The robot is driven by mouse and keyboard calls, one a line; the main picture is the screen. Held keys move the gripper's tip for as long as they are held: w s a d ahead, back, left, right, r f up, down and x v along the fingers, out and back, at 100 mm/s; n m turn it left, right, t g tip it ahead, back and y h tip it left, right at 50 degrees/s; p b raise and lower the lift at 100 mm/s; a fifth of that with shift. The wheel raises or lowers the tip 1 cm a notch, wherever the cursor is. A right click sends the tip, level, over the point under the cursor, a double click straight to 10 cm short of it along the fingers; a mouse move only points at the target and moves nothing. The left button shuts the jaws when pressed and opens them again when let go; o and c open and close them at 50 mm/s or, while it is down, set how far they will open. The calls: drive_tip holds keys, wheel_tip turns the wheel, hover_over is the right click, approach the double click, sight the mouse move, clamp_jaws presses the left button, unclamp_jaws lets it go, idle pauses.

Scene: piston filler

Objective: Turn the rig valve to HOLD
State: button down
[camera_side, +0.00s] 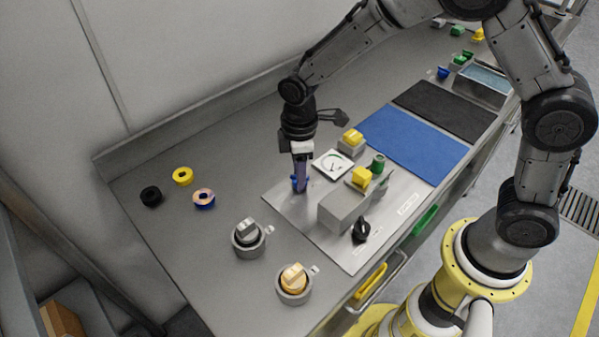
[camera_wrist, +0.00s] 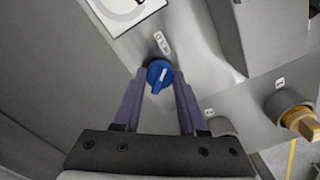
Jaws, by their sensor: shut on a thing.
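A round blue knob (camera_wrist: 159,76) with a white pointer mark stands on the metal rig plate (camera_side: 275,198). I take it to be the rig valve. In the wrist view its pointer mark faces up the picture, toward a small label (camera_wrist: 163,43) whose text I cannot read. My gripper (camera_wrist: 157,90) is shut on this knob, with one purple finger on each side of it. In the side view my gripper (camera_side: 300,187) points down at the plate, and only a little of the blue knob (camera_side: 293,183) shows beside the fingers.
A dial gauge (camera_side: 333,164) stands close behind the knob. A grey block (camera_side: 342,208) with a yellow top and a black knob (camera_side: 361,230) stand to the right. Two round fittings (camera_side: 248,238) (camera_side: 293,282) stand in front. Rings (camera_side: 182,176) lie at left.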

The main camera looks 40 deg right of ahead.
drive_tip(key=shift+r+n, duration=0.1)
drive_tip(key=shift+n, duration=0.5)
drive_tip(key=shift+c, duration=2.3)
unclamp_jaws()
wheel_tip(320, 180, up, 14)
